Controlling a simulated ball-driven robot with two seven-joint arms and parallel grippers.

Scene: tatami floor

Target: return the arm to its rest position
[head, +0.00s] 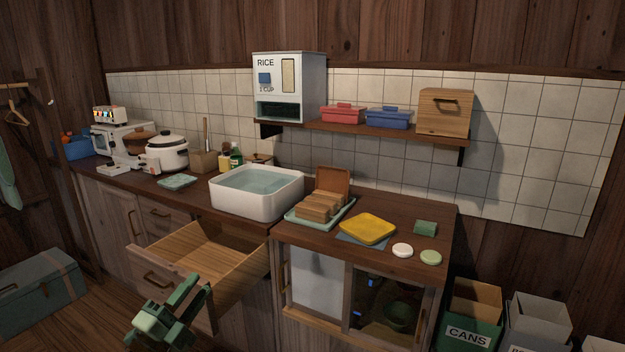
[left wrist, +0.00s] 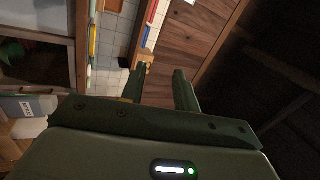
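My left gripper (head: 200,287) is at the bottom of the head view, in front of the counter. It overlaps the front of a pulled-out, empty-looking wooden drawer (head: 212,254); I cannot tell whether they touch. In the left wrist view its two dark green fingers (left wrist: 159,90) stand apart with nothing between them. The wrist view is tilted and shows wall tiles, wood planks and the dark ceiling beyond the fingers. My right gripper is in neither view.
The counter holds a white basin (head: 257,205), a rice cooker (head: 167,152), a tray (head: 345,212) of wooden pieces and a yellow dish (head: 367,228). A wall shelf (head: 375,132) is above. A green chest (head: 40,292) stands at left, bins (head: 470,325) at right.

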